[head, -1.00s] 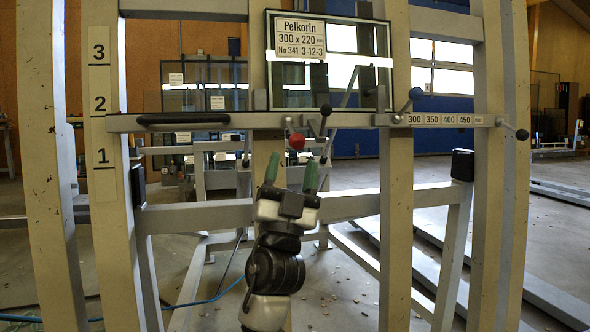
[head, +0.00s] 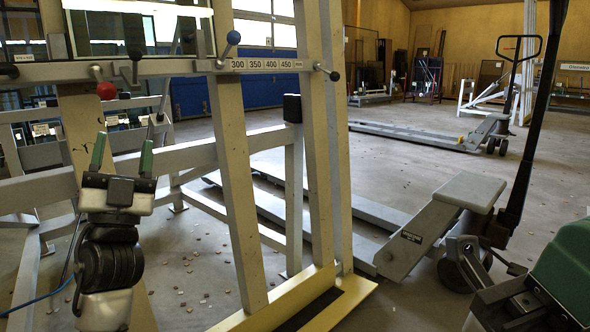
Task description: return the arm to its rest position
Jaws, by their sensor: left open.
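My left gripper (head: 122,155) is at the left of the head view, pointing up, with its two green fingers apart and nothing between them. It is in front of the grey-beige glass frame (head: 228,150), just below the red ball knob (head: 106,91) on the crossbar (head: 180,67). A gap shows between the fingertips and the knob. My left arm bends below the gripper. My right gripper is not in view.
A blue ball knob (head: 233,38) and a black-knobbed lever (head: 328,73) stick out from the frame. A pallet truck (head: 430,225) stands to the right, with another (head: 440,137) behind it. Open floor (head: 390,170) lies between them. Small debris dots the floor.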

